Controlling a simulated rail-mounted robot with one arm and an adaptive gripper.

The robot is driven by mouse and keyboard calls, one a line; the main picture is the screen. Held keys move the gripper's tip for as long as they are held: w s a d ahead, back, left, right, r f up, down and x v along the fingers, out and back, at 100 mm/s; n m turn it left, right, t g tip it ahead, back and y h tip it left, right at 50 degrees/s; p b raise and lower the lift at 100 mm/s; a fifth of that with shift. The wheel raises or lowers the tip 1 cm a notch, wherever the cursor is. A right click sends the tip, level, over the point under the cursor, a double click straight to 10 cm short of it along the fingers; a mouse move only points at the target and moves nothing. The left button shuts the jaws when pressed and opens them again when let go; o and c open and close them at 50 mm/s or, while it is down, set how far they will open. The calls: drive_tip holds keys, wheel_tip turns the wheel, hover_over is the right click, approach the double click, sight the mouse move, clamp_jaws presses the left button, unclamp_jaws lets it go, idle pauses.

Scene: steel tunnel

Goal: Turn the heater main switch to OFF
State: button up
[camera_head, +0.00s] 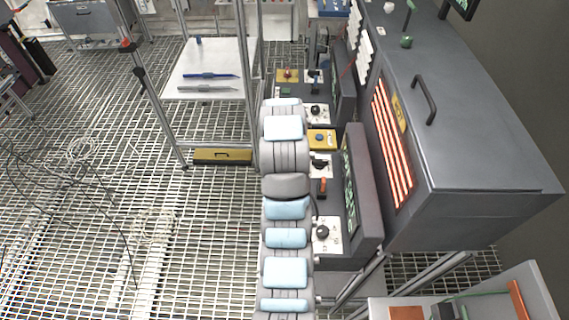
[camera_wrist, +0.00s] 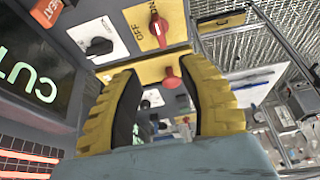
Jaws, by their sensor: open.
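In the wrist view, a red rotary knob (camera_wrist: 158,27) sits on a yellow plate marked OFF, with other lettering partly hidden. A second red knob (camera_wrist: 172,78) shows between the fingers of my gripper (camera_wrist: 158,72), on a yellow surface. The gripper is open, with yellow ribbed fingers and dark inner pads. I cannot see contact with either knob. I cannot read which is the heater main switch. The head view shows a red knob (camera_head: 288,75) on a yellow plate at the far end of the panel row. My gripper is hidden there.
A black knob (camera_wrist: 98,47) on a white plate and an orange HEAT part (camera_wrist: 46,10) lie left of the yellow plate. A dark cabinet (camera_head: 480,150) stands right of the panels. A white table (camera_head: 208,58) stands left, and open grating lies beyond.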

drive_tip(key=shift+x, duration=7.55)
drive_tip(key=shift+w+d, duration=0.1)
drive_tip(key=shift+c, duration=0.2)
clamp_jaws()
